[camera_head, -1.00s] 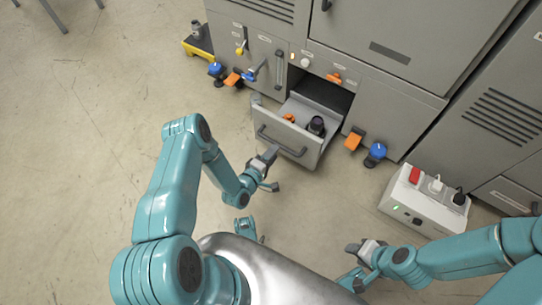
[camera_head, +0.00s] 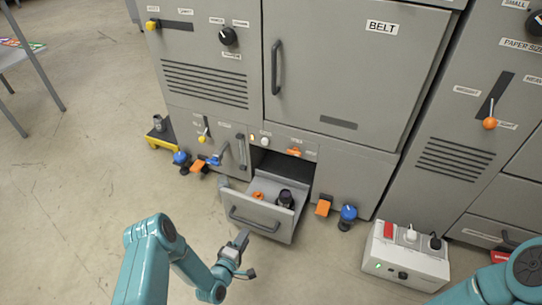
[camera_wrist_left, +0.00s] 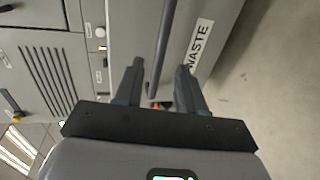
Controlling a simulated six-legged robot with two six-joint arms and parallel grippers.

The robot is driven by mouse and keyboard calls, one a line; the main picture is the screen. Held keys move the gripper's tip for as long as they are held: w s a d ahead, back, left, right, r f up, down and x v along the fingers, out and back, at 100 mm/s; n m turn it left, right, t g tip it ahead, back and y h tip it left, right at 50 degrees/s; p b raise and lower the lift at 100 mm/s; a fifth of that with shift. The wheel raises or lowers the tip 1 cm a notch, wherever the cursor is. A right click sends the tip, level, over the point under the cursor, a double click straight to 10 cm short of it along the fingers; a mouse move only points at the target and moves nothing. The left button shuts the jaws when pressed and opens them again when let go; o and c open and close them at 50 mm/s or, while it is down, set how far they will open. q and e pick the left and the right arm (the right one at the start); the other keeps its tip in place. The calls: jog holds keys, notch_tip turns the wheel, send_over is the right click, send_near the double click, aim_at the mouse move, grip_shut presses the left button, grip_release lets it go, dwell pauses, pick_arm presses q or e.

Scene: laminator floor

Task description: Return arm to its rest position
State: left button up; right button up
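My left gripper (camera_head: 247,255) is open and empty in the head view, just in front of the pulled-out drawer (camera_head: 270,232). In the left wrist view its two fingers (camera_wrist_left: 159,75) are apart. The dark drawer handle (camera_wrist_left: 163,45) appears between and beyond them, beside a front labelled WASTE (camera_wrist_left: 200,43); whether a finger touches the handle I cannot tell. My left arm (camera_head: 145,262) reaches in from the lower left, bent at the elbow. Only a teal part of my right arm (camera_head: 500,286) shows at the lower right; its gripper is out of view.
The open drawer holds a dark cylindrical item (camera_head: 285,199) and an orange item (camera_head: 258,196). Grey cabinets (camera_head: 345,90) fill the back. A white power box (camera_head: 405,257) stands on the floor at the right.

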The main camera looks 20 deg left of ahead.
pick_arm(q)
jog(key=w+d+r+m+g+h+p, duration=0.1)
jog(key=d+r+m+p, duration=0.15)
jog(key=r+p, duration=0.9)
jog(key=d+r+m+g+h+p, duration=0.1)
jog(key=d+r+p, duration=0.2)
jog(key=r+p, duration=0.8)
jog(key=w+d+r+m+g+p, duration=0.1)
jog(key=d+r+p, duration=0.35)
jog(key=r, duration=1.15)
jog(key=s+r+m+g+p, duration=0.4)
jog(key=s+r+g+p, duration=0.15)
jog(key=s+p, duration=0.3)
jog(key=s+d+f+m+g, duration=0.2)
jog(key=s+m+g, duration=0.4)
jog(key=s, duration=1.1)
jog(key=shift+g, duration=0.35)
pick_arm(e)
notch_tip(320, 180, up, 35)
jog(key=s+a+g, duration=0.1)
jog(key=s, duration=0.1)
jog(key=shift+s+a+n, duration=0.2)
jog(key=shift+a+n, duration=0.05)
jog(key=shift+n, duration=0.05)
pick_arm(q)
jog(key=shift+w, duration=0.1)
pick_arm(e)
jog(key=shift+w+f, duration=0.1)
